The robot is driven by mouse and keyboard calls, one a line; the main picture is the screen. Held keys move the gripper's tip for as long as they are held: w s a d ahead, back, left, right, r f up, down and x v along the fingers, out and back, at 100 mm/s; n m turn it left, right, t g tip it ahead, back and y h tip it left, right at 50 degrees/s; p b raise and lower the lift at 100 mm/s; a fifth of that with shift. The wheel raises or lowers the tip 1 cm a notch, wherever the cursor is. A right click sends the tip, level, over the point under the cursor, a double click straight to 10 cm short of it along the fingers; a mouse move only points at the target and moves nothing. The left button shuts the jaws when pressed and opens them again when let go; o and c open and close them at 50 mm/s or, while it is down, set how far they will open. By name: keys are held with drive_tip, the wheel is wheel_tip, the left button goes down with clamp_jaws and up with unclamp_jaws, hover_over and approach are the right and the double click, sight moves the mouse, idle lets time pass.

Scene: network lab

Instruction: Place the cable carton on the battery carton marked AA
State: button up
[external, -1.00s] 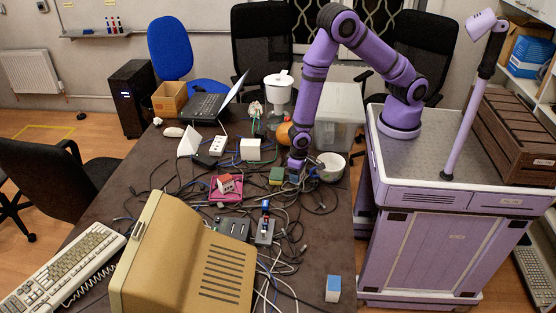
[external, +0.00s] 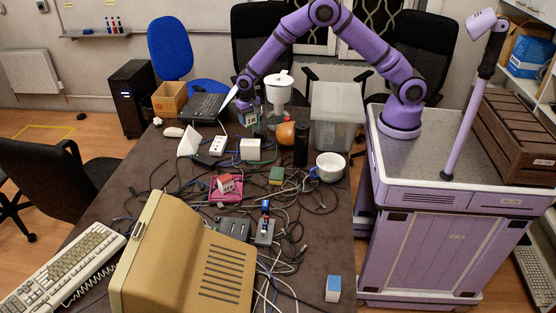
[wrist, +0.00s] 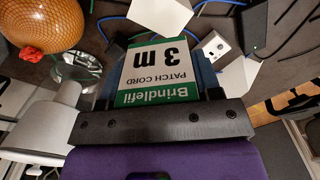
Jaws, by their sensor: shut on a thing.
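In the external view my gripper (external: 249,110) is over the back of the table, left of the white-topped glass-like vessel's middle. I can read no AA mark in any view. Small cartons stand on the table: a blue-and-white one (external: 333,289) at the front right and a green-topped one (external: 277,175) near the middle. I cannot tell which is the battery carton.
An orange round thing (external: 285,133), a black cylinder (external: 301,146), a cup (external: 329,167) and a clear bin (external: 338,112) stand right of my gripper. A white box (external: 250,150) and power strip (external: 217,146) are in front. Tangled cables cover mid-table; the front-right surface is mostly clear.

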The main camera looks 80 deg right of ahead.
sight(250, 142)
wheel_tip(250, 142, down, 10)
drive_tip(key=shift+r, duration=0.2)
drive_tip(key=shift+f, duration=0.15)
drive_tip(key=o, duration=1)
